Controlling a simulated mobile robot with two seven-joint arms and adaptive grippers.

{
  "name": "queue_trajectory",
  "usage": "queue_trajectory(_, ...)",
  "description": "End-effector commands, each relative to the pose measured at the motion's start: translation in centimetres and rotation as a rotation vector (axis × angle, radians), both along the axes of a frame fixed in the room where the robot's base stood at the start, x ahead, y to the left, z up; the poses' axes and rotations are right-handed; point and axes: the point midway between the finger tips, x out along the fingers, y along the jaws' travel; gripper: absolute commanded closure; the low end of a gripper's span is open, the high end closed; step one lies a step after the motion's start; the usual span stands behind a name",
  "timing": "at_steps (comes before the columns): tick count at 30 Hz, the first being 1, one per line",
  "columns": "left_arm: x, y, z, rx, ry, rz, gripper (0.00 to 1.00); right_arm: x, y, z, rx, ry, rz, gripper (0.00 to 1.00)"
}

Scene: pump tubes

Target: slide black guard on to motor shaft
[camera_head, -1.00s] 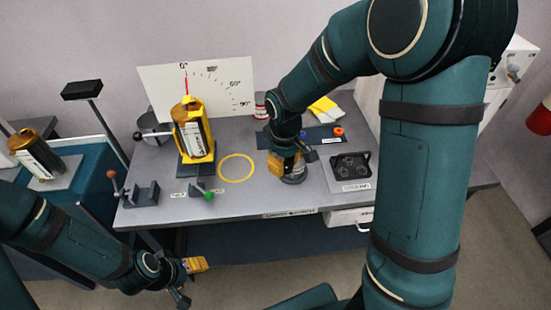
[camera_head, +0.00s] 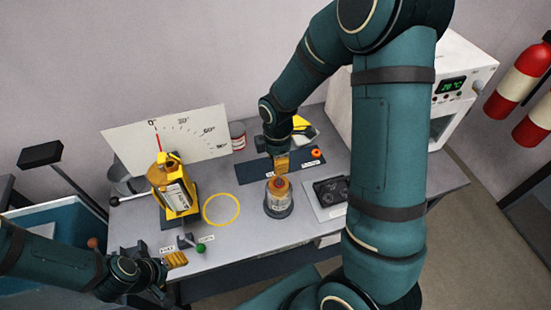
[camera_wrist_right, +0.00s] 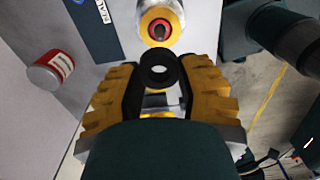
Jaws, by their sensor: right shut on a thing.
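The motor (camera_head: 278,197) stands upright on the bench, an amber body with a dark base and a reddish top. In the right wrist view its yellow-ringed top and short shaft (camera_wrist_right: 159,29) show beyond my fingertips. My right gripper (camera_head: 282,162) is shut on the black guard (camera_wrist_right: 160,57), a ring with an open hole. The guard is held apart from the shaft; in the head view I cannot make it out. My left gripper (camera_head: 172,270) is low at the left front, near the bench's front edge, with yellow fingers; its opening is unclear.
A tilted yellow stand (camera_head: 166,184) holds another amber cylinder before an angle board (camera_head: 190,140). A yellow circle (camera_head: 238,213) marks clear bench left of the motor. A dark tray (camera_head: 331,191) lies to its right. An orange ring (camera_head: 316,154) lies on the blue mat (camera_head: 250,173).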

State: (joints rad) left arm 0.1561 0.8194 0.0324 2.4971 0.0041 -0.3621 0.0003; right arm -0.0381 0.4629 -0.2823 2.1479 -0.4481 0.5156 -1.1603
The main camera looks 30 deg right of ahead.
Motion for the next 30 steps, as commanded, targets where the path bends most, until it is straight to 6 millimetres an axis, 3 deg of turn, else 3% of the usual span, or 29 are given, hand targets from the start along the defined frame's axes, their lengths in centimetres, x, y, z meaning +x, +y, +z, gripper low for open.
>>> queue_trajectory(11,0.0,0.0,-0.5,0.000,0.000,-0.001,0.37,0.0,0.0,-0.4,0.000,-0.001,-0.002,0.80)
queue_trajectory(30,0.1,-0.2,-5.0,0.009,0.001,0.001,0.37,0.0,0.0,-5.4,0.000,-0.001,-0.002,0.80)
